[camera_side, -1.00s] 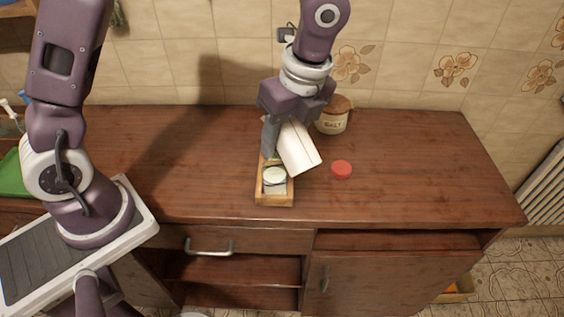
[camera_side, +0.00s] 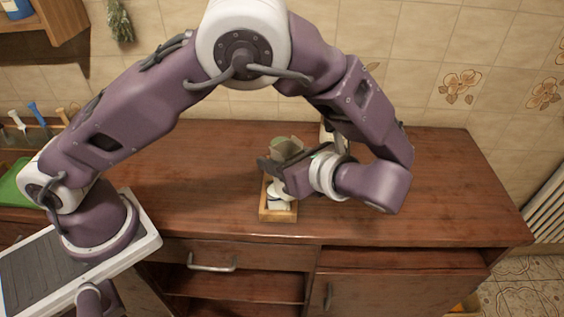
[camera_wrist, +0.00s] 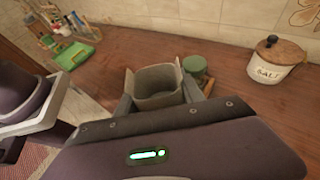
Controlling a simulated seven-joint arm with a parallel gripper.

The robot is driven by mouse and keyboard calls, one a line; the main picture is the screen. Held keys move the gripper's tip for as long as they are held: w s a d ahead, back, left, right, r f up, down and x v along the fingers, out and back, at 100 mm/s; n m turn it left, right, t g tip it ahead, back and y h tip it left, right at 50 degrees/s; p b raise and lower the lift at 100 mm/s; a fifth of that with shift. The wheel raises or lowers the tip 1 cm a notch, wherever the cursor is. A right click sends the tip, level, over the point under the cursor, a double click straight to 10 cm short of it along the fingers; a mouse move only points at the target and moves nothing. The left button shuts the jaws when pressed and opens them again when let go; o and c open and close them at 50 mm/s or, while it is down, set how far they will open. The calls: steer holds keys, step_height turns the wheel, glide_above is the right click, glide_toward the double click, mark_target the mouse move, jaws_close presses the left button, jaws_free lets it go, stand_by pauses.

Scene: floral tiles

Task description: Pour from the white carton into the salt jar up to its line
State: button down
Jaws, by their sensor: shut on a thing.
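My gripper (camera_side: 279,166) is shut on the white carton (camera_side: 289,151), which looks greyish here. The carton is close to upright above the wooden tray, its flaps open at the top. In the wrist view the gripper's fingers hold the carton (camera_wrist: 156,102) on both sides, and its opening shows dark inside. The salt jar (camera_wrist: 275,65) is white, labelled SALT and has a wooden lid on; it stands at the right, apart from the carton. In the side view my arm mostly hides the salt jar (camera_side: 326,134). Its fill line and contents cannot be seen.
A small wooden tray (camera_side: 278,217) holds a whitish jar (camera_side: 273,192) at its front. A green-lidded jar (camera_wrist: 195,67) stands close behind the carton. A green board (camera_wrist: 76,54) and utensils are at the far left. The counter's right side (camera_side: 450,190) is clear.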

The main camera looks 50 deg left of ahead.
steer(key=shift+a+r+y, duration=0.25)
steer(key=shift+y, duration=0.15)
stand_by(1.5)
